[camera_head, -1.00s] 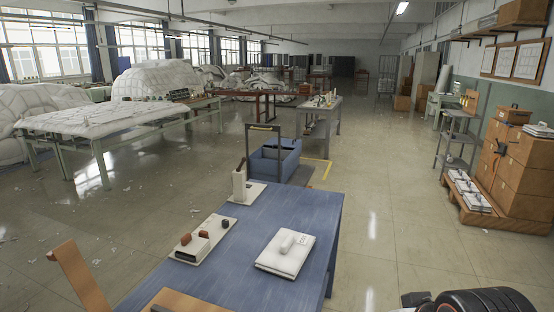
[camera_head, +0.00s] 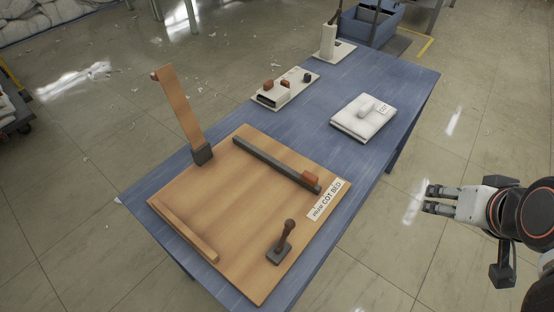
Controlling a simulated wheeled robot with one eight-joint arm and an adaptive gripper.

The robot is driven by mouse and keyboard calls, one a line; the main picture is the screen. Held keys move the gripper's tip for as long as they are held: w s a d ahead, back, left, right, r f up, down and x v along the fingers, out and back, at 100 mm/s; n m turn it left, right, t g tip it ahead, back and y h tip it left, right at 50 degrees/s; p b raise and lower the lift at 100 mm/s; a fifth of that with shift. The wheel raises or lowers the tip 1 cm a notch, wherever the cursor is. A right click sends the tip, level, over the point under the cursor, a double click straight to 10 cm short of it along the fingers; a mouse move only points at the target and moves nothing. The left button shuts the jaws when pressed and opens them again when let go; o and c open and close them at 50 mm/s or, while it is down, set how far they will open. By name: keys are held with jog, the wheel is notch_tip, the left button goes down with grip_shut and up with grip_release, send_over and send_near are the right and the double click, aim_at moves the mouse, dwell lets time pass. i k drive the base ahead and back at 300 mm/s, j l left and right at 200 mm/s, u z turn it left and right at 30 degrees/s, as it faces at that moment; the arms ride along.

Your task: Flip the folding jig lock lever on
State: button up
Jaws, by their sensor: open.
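The folding jig (camera_head: 215,215) is a flat wooden board on the near end of a blue table. A small lever with a brown knob (camera_head: 286,239) stands nearly upright, slightly tilted, on a dark block near the board's front right corner. A dark bar (camera_head: 270,162) with a red-brown tab (camera_head: 310,178) crosses the board. A wooden arm (camera_head: 180,108) rises from a dark hinge block at the back left. My gripper (camera_head: 428,199) is open and empty, right of the table and apart from the jig and lever.
On the blue table (camera_head: 300,105) behind the jig are a folded white stack (camera_head: 363,117), a plate with small brown and dark parts (camera_head: 284,90), and a white upright device (camera_head: 328,45). A blue cart (camera_head: 372,24) stands beyond.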

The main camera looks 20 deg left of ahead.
aim_at(290, 224)
jog(key=u, duration=1.35)
jog(key=k+l, duration=0.1)
jog(key=l, duration=0.25)
jog(key=k+l+z, duration=0.15)
jog(key=l, duration=0.15)
